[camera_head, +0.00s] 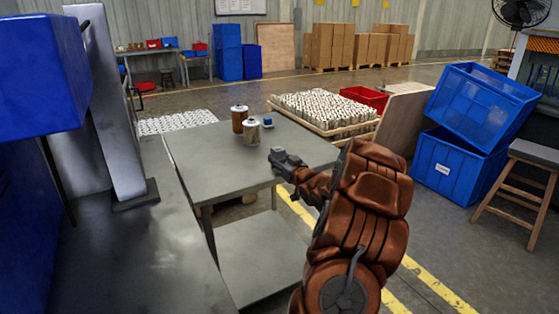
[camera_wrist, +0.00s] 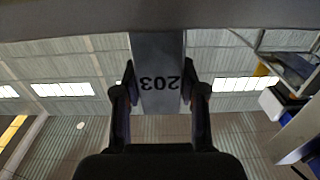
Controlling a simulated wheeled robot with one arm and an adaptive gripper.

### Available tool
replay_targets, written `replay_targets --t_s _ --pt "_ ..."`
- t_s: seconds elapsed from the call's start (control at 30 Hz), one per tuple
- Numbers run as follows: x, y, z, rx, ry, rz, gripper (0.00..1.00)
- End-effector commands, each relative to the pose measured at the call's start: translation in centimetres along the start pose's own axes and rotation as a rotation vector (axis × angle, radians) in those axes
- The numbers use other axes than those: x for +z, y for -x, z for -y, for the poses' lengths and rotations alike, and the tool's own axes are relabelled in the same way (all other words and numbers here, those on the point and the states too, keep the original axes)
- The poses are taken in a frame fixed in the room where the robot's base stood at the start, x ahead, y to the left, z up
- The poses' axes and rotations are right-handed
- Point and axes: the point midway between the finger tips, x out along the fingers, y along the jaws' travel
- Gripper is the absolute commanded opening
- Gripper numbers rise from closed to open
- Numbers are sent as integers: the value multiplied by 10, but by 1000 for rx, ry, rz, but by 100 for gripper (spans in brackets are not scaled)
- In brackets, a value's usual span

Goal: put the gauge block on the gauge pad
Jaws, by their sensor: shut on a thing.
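A grey block marked 203 (camera_wrist: 160,65) is between the two fingers of my gripper (camera_wrist: 159,92) in the wrist view; I take it as the gauge block. The fingers are shut on its two sides. Its number appears upside down there. In the head view my gripper (camera_head: 280,157) is over the right front part of the grey table (camera_head: 205,160). The block is hard to tell from the dark fingers there. I cannot make out a gauge pad for certain in either view.
A brown cartridge (camera_head: 239,119), a pale metal cartridge (camera_head: 251,132) and a small blue item (camera_head: 267,122) stand on the table beyond my gripper. A pallet of pale cartridges (camera_head: 318,108) is behind. The table's left and front are clear.

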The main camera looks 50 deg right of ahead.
Motion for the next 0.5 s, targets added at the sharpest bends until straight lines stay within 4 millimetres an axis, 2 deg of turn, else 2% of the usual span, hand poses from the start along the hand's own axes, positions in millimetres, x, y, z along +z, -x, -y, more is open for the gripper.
replay_targets --t_s 0.4,0.43,0.5 --pt "4 0 0 0 2 -4 0" --pt "4 0 0 0 2 -4 44" --pt "4 0 0 0 2 -4 51"
